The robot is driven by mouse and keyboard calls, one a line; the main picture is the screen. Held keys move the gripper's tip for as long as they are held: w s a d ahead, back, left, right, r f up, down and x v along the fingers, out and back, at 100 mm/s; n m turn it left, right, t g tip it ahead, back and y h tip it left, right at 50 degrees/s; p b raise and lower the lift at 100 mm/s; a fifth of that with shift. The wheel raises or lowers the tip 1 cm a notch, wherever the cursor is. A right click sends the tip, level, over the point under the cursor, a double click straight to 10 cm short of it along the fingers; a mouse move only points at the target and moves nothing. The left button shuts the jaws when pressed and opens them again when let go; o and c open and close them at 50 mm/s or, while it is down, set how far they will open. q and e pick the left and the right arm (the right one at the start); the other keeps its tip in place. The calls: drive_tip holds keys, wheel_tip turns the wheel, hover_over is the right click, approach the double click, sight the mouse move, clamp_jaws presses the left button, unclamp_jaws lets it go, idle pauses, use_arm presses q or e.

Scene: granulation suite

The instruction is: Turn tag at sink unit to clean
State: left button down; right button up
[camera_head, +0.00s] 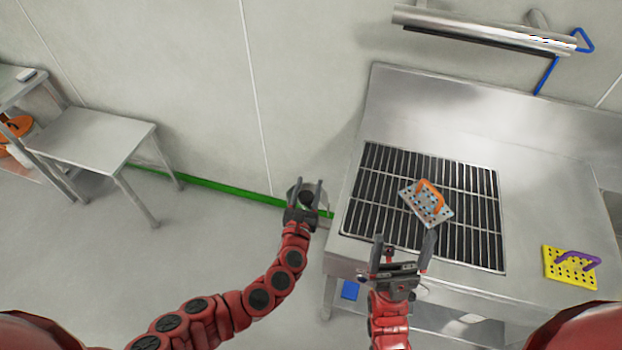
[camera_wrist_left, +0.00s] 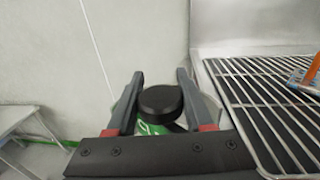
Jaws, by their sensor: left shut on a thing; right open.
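The sink unit (camera_head: 540,200) is a steel bench with a black slotted grate on the right. At its left side is the tag, a round grey disc (camera_head: 292,191) with a black knob (camera_head: 306,198). In the left wrist view the black knob (camera_wrist_left: 160,102) sits between my left fingers, with a green patch (camera_wrist_left: 146,129) with white marking below it. The rest of the tag's face is hidden. My left gripper (camera_head: 308,186) is shut on the knob. My right gripper (camera_head: 405,238) is open and empty over the grate's front edge.
A perforated plate with an orange handle (camera_head: 430,205) lies on the grate (camera_head: 375,190). A yellow perforated plate (camera_head: 565,270) with a purple handle lies at the bench's right front. A steel table (camera_head: 95,135) stands at the left, with clear floor between.

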use_arm(q)
drive_tip(key=n+y, duration=0.2)
drive_tip(key=y, duration=0.1)
drive_tip(key=n+y, duration=0.1)
drive_tip(key=shift+a+f, duration=0.1)
drive_tip(key=shift+a, duration=0.15)
drive_tip(key=n+y, duration=0.1)
drive_tip(key=y, duration=0.1)
drive_tip(key=n+y+b, duration=0.1)
drive_tip(key=y, duration=0.1)
drive_tip(key=shift+a+b, duration=0.3)
drive_tip(key=shift+a, duration=0.05)
drive_tip(key=shift+s+a+n+g+y+b, duration=0.1)
drive_tip(key=shift+n+g+y+b, duration=0.15)
drive_tip(key=shift+n+y, duration=0.3)
drive_tip(key=shift+a+n+g+y+b, duration=0.15)
drive_tip(key=shift+n+g+y, duration=0.2)
drive_tip(key=shift+y, duration=0.45)
drive_tip(key=shift+s+a+n+g+y+b, duration=0.1)
drive_tip(key=shift+n+g+y+b, duration=0.1)
drive_tip(key=shift+n+y, duration=0.4)
drive_tip(key=shift+a+r, duration=0.1)
drive_tip(key=shift+r, duration=0.1)
drive_tip(key=shift+c, duration=1.4)
unclamp_jaws()
drive_tip(key=shift+w, duration=0.1)
drive_tip(key=shift+f, duration=0.1)
